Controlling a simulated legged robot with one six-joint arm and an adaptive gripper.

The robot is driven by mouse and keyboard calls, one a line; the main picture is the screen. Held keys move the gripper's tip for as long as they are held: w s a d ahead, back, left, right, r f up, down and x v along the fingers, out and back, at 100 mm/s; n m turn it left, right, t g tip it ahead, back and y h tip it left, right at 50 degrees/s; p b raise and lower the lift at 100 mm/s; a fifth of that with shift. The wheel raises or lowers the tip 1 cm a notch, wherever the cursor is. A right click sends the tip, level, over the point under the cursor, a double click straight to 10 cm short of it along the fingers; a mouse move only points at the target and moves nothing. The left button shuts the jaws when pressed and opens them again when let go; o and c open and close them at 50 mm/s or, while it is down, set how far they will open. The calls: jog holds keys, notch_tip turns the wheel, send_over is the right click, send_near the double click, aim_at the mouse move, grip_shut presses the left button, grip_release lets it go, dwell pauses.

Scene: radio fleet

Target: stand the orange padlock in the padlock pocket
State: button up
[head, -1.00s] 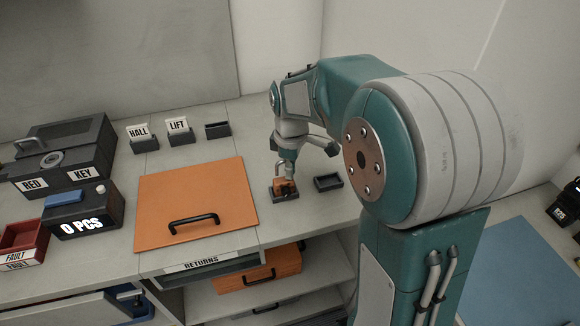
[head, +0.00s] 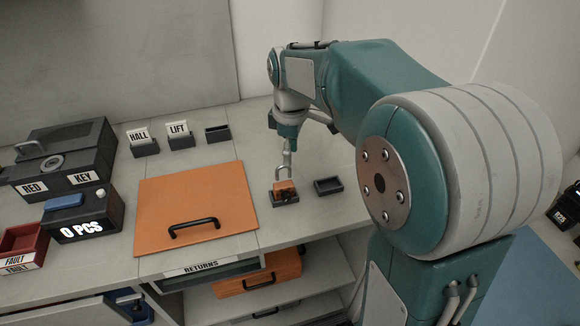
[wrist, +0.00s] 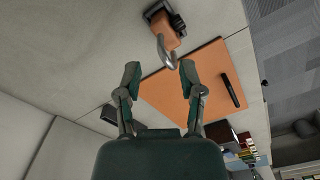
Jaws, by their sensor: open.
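The orange padlock (head: 284,187) stands upright in a small dark pocket (head: 286,199) on the counter, its metal shackle upward. In the wrist view the padlock (wrist: 167,33) shows beyond the fingertips, with its shackle pointing toward my gripper and the dark pocket behind it. My gripper (wrist: 160,70) is open and empty, with both fingers apart. In the head view my gripper (head: 288,145) is just above the padlock's shackle; they look apart in the wrist view.
A second dark tray (head: 328,186), empty, is right of the pocket. The orange panel (head: 195,205) with a black handle lies left. HALL (head: 142,140) and LIFT (head: 180,134) card holders stand behind. A dark key box (head: 65,160) and counter box (head: 80,217) are farther left.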

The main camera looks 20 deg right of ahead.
notch_tip(320, 180, up, 5)
jog(key=shift+f, duration=0.2)
jog(key=shift+r, duration=0.1)
jog(key=shift+s, duration=0.15)
jog(key=s+f+m+t, duration=0.2)
jog(key=s+m+t, duration=0.3)
jog(key=s+m, duration=0.6)
jog(key=s, duration=0.9)
jog(key=shift+s+t, duration=0.3)
